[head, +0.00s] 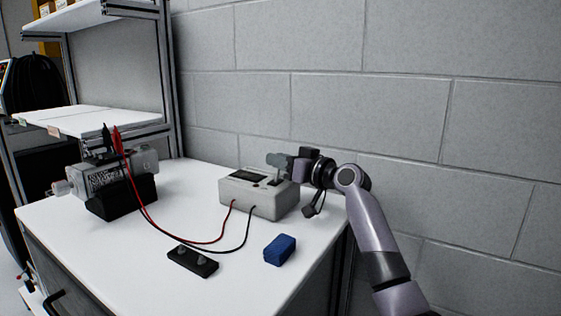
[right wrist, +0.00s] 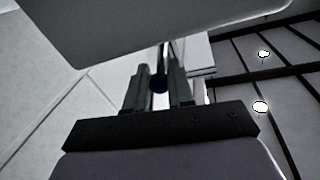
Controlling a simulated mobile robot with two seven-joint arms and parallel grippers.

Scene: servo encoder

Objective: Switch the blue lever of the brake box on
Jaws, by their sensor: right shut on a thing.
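The brake box (head: 240,197) is a light grey box with a dark display on top, standing on the white table near the wall. My right gripper (head: 277,161) is at the far right part of its top, with the fingers low over it. No blue lever shows clearly; the gripper hides that spot. In the right wrist view the two dark fingers (right wrist: 158,75) are close together, with a small dark round piece (right wrist: 159,84) between them. A pale grey box-like surface (right wrist: 170,30) fills the top of that view. My left gripper is out of view.
A servo motor (head: 115,178) on a black mount stands at the left. Red and black leads (head: 200,243) run from it to the box. A black block with two studs (head: 192,261) and a blue block (head: 280,249) lie in front. A shelf (head: 95,120) stands behind left.

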